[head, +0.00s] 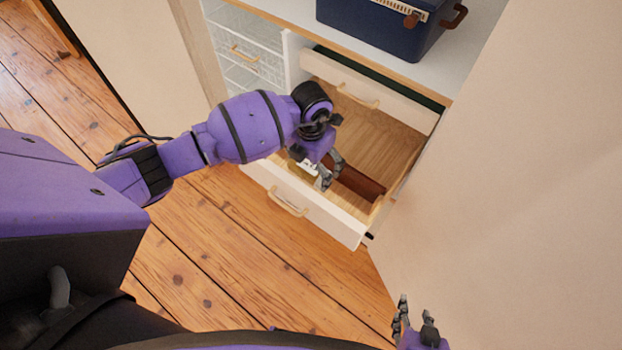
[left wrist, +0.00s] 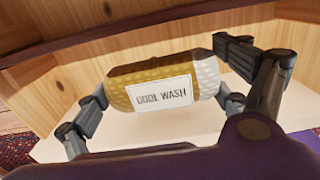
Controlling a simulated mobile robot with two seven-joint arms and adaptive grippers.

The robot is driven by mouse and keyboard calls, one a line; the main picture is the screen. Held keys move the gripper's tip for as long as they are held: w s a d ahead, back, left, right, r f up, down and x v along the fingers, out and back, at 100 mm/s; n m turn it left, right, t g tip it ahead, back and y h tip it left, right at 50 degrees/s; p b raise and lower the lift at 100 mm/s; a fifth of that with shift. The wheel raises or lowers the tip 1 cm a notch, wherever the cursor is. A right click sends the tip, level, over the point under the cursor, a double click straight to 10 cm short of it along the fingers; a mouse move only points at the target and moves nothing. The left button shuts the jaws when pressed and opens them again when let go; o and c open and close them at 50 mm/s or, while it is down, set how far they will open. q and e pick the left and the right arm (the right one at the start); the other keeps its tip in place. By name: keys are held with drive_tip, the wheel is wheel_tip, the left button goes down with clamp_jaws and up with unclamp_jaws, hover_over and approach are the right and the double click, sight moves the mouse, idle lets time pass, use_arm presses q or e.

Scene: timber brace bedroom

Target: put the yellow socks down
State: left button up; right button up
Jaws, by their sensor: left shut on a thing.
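The yellow socks (left wrist: 150,72) are a rolled, knitted bundle, yellow with a white end, with a white "COOL WASH" label facing the left wrist camera. My left gripper (head: 331,173) is shut on the bundle, with its fingers at both ends. In the head view this gripper is low over the front part of an open drawer (head: 300,203), close behind its white front. There the gripper hides most of the socks, and I cannot tell whether they touch the drawer bottom. My right gripper (head: 415,322) is at the lower right, empty, with its fingers apart.
A reddish-brown divider (head: 358,184) crosses the drawer beside my left gripper. Behind it the wooden bottom (head: 375,135) is bare. Another drawer front (head: 365,92) stands above at the back. Wire baskets (head: 245,50) are left, a blue case (head: 375,25) on top. A pale panel closes the right side.

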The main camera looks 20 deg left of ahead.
sight(311, 165)
use_arm(q)
drive_tip(key=shift+f, duration=3.1)
drive_tip(key=shift+f, duration=0.15)
drive_tip(key=shift+f+b, duration=0.15)
drive_tip(key=shift+b, duration=0.15)
drive_tip(key=o, duration=0.9)
wheel_tip(311, 165, up, 13)
drive_tip(key=shift+f+p, duration=0.2)
drive_tip(key=shift+p, duration=0.45)
